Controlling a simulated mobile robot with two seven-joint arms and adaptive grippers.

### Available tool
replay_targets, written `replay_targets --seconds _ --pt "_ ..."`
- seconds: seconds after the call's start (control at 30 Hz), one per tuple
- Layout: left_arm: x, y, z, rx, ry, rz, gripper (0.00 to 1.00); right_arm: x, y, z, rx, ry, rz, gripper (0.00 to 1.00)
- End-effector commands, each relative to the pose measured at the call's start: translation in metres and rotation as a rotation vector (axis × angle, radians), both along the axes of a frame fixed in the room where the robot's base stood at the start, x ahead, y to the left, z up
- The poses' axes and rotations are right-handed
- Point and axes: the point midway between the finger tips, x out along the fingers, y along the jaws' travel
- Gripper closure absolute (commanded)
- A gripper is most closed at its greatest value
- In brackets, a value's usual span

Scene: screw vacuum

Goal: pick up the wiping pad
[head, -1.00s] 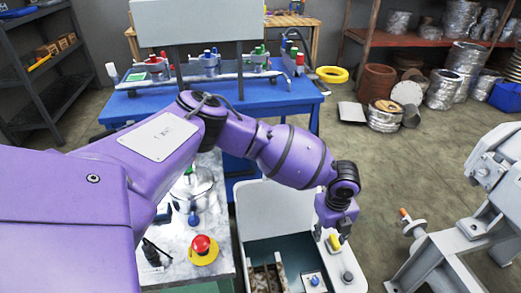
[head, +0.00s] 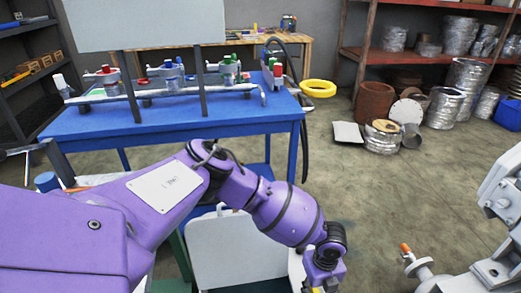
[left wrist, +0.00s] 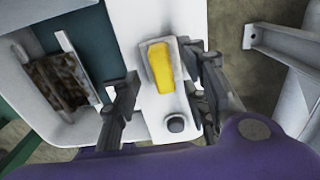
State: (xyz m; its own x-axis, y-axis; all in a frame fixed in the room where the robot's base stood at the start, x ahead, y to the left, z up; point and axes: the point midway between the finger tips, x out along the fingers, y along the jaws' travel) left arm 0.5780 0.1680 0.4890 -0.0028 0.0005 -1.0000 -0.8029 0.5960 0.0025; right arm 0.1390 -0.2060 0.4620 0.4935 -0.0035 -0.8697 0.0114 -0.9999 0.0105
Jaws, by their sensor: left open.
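The wiping pad is likely the yellow block (left wrist: 160,67) in a pale holder on a white ledge in the left wrist view. In the head view only a sliver of yellow shows at the bottom edge, below my left gripper (head: 322,284). In the left wrist view my left gripper (left wrist: 166,72) is open, with one finger on each side of the yellow block. I see no clear contact, and the height gap is hard to tell. My right gripper is not in view.
The white-rimmed bin (left wrist: 122,30) beside the ledge holds a brown textured piece (left wrist: 60,82). A dark round knob (left wrist: 175,123) stands near the block. A grey metal frame (head: 470,275) is at right. A blue table (head: 180,125) stands behind; open floor lies beyond the bin.

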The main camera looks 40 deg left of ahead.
Motion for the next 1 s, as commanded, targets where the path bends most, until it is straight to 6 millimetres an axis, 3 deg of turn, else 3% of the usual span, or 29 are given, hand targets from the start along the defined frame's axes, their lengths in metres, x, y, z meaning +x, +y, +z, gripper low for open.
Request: replay_targets --seconds 0.17,0.43,0.73,1.0 --pt "0.003 -0.001 -0.02 -0.001 -0.004 -0.001 0.59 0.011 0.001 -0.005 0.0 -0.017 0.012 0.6" --pt "0.004 -0.001 -0.021 -0.001 -0.007 -0.001 0.61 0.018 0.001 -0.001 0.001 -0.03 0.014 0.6" --pt "0.003 -0.001 -0.021 -0.001 -0.006 -0.001 1.0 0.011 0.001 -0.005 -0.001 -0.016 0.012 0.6" --pt "0.003 -0.001 -0.021 -0.001 -0.005 -0.001 1.0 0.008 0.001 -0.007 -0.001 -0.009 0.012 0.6"
